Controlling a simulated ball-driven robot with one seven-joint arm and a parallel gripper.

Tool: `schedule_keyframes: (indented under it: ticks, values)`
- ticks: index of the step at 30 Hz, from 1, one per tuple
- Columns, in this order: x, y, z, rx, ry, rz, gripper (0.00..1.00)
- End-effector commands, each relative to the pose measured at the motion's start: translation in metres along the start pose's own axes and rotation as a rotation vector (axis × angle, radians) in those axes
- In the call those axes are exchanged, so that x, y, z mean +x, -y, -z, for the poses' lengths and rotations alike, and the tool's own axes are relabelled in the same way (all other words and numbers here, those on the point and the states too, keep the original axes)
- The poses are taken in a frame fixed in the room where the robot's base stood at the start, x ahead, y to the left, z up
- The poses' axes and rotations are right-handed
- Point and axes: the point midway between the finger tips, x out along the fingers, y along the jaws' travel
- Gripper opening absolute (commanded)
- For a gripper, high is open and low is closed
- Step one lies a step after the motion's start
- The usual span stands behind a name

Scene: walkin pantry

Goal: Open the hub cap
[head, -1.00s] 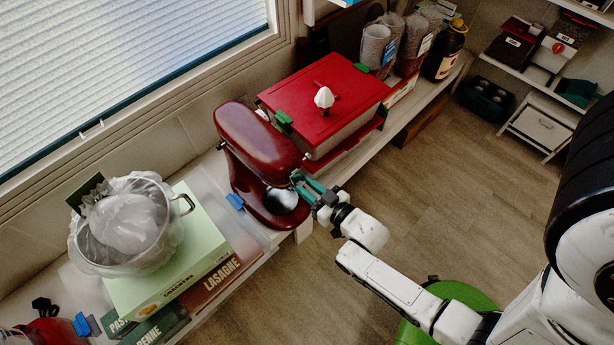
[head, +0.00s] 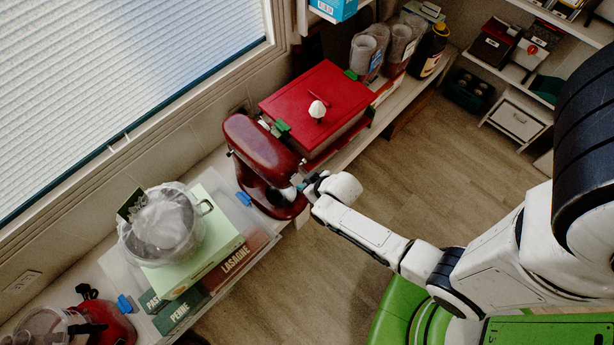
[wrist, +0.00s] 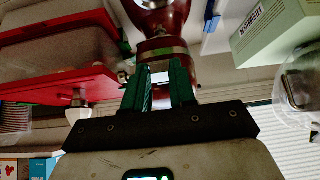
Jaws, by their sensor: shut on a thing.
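The dark red stand mixer (head: 260,148) stands on the shelf under the window in the head view. In the wrist view, its red nose with a silver band (wrist: 161,53) lies straight ahead of my gripper (wrist: 160,80). The green fingers are close together at the nose, shut on a small pale part there that I take for the hub cap (wrist: 160,76). In the head view my gripper (head: 307,184) is at the front end of the mixer head. My wrist hides much of the fingers, and the cap cannot be made out there.
A red-lidded bin (head: 330,95) stands close behind the mixer. A pot with a plastic bag (head: 165,228) sits on a green box (head: 212,248) to the left. Jars and a bottle (head: 430,50) stand farther back. The wooden floor (head: 420,150) beside the shelf is clear.

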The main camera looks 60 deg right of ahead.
Motion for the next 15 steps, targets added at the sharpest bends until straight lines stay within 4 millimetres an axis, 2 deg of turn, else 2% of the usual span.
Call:
schedule_keyframes:
  ticks: [1, 15]
  values:
    - [-0.008, 0.001, 0.01, 0.002, 0.045, 0.002, 0.0]
    - [-0.01, 0.001, 0.033, 0.005, 0.488, 0.002, 0.0]
